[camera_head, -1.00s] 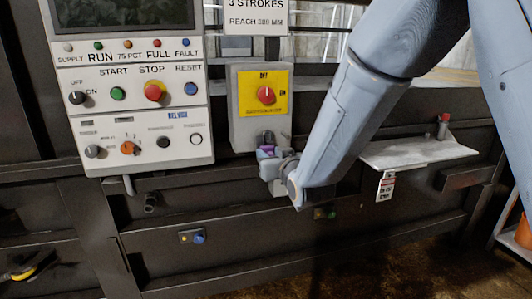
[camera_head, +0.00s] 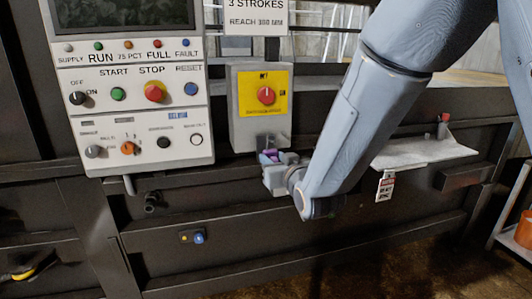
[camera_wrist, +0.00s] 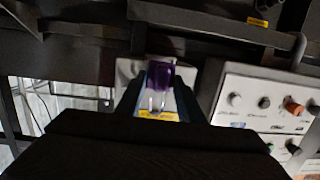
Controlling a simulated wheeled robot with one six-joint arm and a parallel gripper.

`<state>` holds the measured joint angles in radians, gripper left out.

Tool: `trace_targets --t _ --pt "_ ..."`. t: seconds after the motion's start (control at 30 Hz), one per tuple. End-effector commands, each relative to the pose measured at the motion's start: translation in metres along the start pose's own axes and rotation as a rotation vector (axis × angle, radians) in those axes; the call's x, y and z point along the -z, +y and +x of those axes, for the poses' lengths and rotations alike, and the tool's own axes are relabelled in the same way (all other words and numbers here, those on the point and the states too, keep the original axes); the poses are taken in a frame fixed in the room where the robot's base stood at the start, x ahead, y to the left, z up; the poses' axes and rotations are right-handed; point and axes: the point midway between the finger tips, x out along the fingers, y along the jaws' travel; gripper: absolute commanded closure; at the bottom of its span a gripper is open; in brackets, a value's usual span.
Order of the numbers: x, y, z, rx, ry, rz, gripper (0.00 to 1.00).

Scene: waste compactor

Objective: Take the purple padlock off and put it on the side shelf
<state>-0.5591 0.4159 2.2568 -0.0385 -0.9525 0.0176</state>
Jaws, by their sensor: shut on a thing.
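The purple padlock (camera_head: 270,157) is just below the grey switch box (camera_head: 236,138), mostly covered by my gripper (camera_head: 273,160) in the head view. In the wrist view the padlock's purple body (camera_wrist: 160,84) is between the two fingers of my gripper (camera_wrist: 160,90), which is shut on it. Its pale metal shackle points down in that picture, toward the switch box. I cannot tell whether the shackle is clear of the box's fitting. The side shelf (camera_head: 420,154) is a pale ledge to the right, partly behind my arm.
A small red-topped item (camera_head: 444,122) stands at the shelf's back right, and a tag (camera_head: 385,187) hangs below its front edge. The control panel (camera_head: 140,152) is left of the switch box. The yellow plate's red knob (camera_head: 266,96) is above the padlock. Most of the shelf top looks clear.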

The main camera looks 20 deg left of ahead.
Motion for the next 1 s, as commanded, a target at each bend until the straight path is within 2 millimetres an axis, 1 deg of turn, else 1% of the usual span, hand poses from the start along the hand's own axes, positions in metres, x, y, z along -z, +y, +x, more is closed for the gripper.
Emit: trace_targets --t 0.6,1.0 --pt "-0.003 -0.001 -0.022 0.0 0.001 0.0 0.84" --pt "-0.003 -0.001 -0.024 0.0 0.001 0.0 0.84"
